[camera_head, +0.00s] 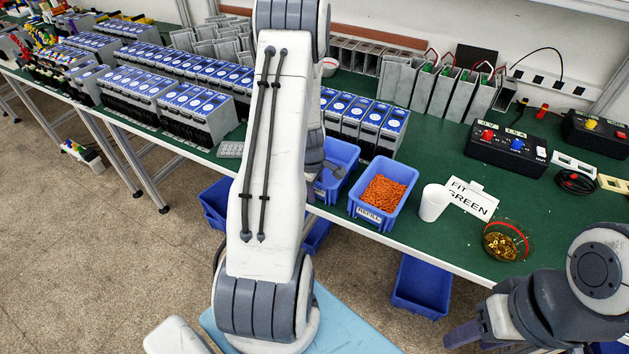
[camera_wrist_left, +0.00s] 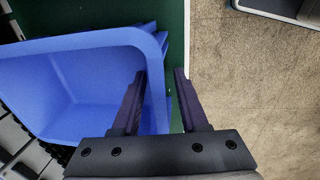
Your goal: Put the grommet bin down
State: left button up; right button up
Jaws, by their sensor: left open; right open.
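A blue bin (camera_head: 343,155) stands on the green bench top, partly hidden behind my left arm; its visible inside looks empty in the left wrist view (camera_wrist_left: 75,85). My left gripper (camera_wrist_left: 160,74) is open at this bin's wall, one finger over the inner side and one outside; I cannot tell whether they touch it. A second blue bin (camera_head: 365,211) with orange pieces (camera_head: 383,193) and a front label stands to its right at the bench's front edge. I cannot tell which is the grommet bin. My right gripper (camera_head: 462,334) is at the bottom right, open, away from both bins.
A white cup (camera_head: 433,203), a "FIT GREEN" card (camera_head: 472,199) and a bowl of brass-coloured parts (camera_head: 506,240) stand right of the bins. Blue-topped units (camera_head: 368,117) stand behind. More blue bins (camera_head: 421,285) are below the bench. Some green surface (camera_head: 575,215) is clear.

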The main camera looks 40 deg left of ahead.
pick_arm(q)
notch_tip(320, 180, up, 12)
jog(key=s, duration=0.2)
jog(key=s+d+r+m+h, duration=0.1)
jog(key=d+r+m, duration=0.2)
jog(key=d+m, duration=0.55)
jog(key=d+r+m, duration=0.3)
jog(key=d+m, duration=0.1)
jog(key=d, duration=1)
jog(key=s+d+r+m+g, duration=0.1)
jog(key=s+d+r+m, duration=0.3)
jog(key=s+d+m, duration=0.9)
jog(key=s+m, duration=0.2)
jog(key=s, duration=0.1)
jog(key=shift+s+g, duration=0.3)
jog(key=shift+s, duration=0.05)
